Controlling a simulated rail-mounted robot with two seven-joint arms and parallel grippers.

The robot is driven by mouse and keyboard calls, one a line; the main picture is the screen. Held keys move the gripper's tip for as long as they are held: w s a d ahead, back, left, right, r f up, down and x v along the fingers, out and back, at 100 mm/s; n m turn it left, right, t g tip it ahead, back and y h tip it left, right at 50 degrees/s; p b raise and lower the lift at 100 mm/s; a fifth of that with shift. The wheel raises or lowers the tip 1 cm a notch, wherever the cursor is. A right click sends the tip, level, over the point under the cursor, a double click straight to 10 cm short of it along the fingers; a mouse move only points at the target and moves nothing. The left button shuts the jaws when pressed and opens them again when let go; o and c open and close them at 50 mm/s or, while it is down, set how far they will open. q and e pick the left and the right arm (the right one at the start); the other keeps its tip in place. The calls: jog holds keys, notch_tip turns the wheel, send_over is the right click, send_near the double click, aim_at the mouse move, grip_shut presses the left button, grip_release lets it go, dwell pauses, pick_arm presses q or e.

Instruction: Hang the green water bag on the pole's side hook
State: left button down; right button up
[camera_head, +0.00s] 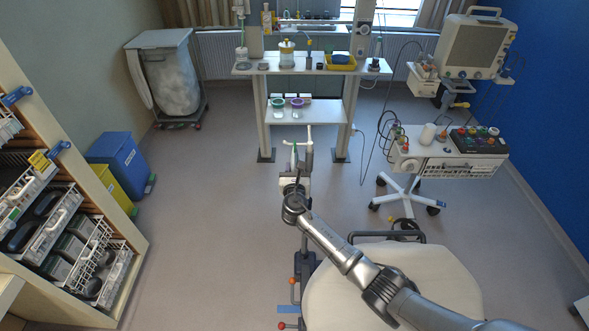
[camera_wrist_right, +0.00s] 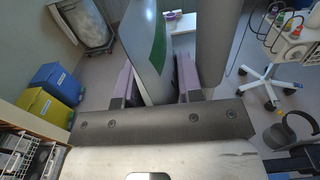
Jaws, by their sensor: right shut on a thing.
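My right gripper (camera_head: 296,182) is shut on the green water bag (camera_head: 293,157), which shows as a thin edge-on strip in the head view. In the right wrist view the pale bag with its green patch (camera_wrist_right: 158,48) stands upright between the two fingers of the gripper (camera_wrist_right: 157,80). The pole (camera_head: 310,163) stands close to the right of the bag, with a short pale crosspiece, apparently its hooks, at the top. A thick grey upright (camera_wrist_right: 218,40), apparently the pole, shows close beside the bag. I cannot tell whether bag and hook touch. My left gripper is out of view.
A stretcher (camera_head: 405,275) lies below my right arm. A work table (camera_head: 300,70) with bottles and a yellow tray stands behind. A wheeled monitor stand (camera_head: 450,150) is at right. Blue and yellow bins (camera_head: 120,160) and shelving are at left. The floor at centre left is clear.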

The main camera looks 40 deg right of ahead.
jog(key=o, duration=0.9)
jog(key=shift+o, duration=1.3)
jog(key=shift+w, duration=0.1)
